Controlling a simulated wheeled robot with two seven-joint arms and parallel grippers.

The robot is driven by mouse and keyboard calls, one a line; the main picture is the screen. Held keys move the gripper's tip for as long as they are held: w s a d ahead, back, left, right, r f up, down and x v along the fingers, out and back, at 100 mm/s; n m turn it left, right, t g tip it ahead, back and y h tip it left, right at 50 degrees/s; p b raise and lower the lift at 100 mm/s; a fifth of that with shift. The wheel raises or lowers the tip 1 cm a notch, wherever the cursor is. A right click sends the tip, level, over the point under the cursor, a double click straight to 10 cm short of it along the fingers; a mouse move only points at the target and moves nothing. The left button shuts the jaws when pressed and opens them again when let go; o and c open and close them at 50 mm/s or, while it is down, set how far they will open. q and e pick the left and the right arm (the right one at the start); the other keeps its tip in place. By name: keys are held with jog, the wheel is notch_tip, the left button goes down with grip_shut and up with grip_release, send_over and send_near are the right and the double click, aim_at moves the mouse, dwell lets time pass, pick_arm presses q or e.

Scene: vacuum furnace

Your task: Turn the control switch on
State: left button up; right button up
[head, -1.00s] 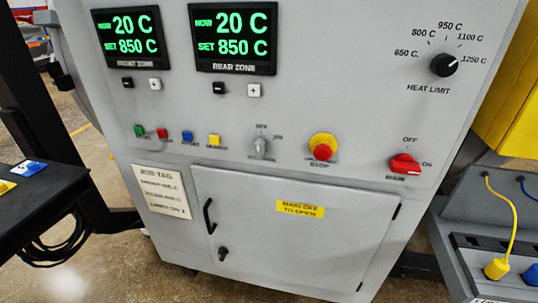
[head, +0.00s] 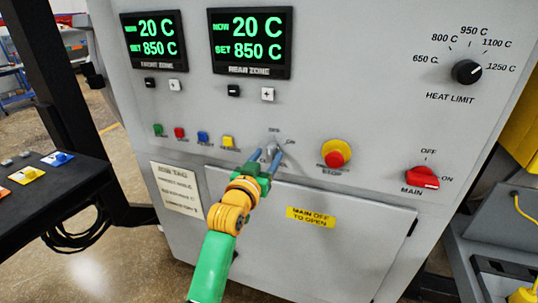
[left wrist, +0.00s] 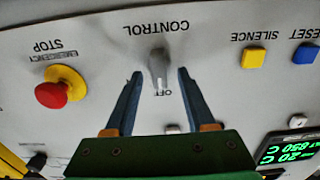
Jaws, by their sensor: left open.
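The control switch is a grey lever knob (head: 273,147) on the furnace's front panel, with OFF above it and ON to its upper right. In the left wrist view, which is upside down, the knob (left wrist: 158,68) is in line with the OFF label. My left gripper (head: 266,157) is open at the panel. Its two blue fingers (left wrist: 160,74) stand on either side of the knob, with a visible gap on each side. I cannot tell how deep the fingertips reach. My right gripper is not in view.
The red and yellow emergency stop (head: 336,154) is right of the switch; the yellow silence button (head: 228,142) and blue reset button (head: 203,138) are left. The red main switch (head: 422,178) is farther right. A cabinet door with a yellow label (head: 311,217) is below.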

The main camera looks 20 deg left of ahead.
pick_arm(q)
jog(key=shift+w, duration=0.1)
grip_shut()
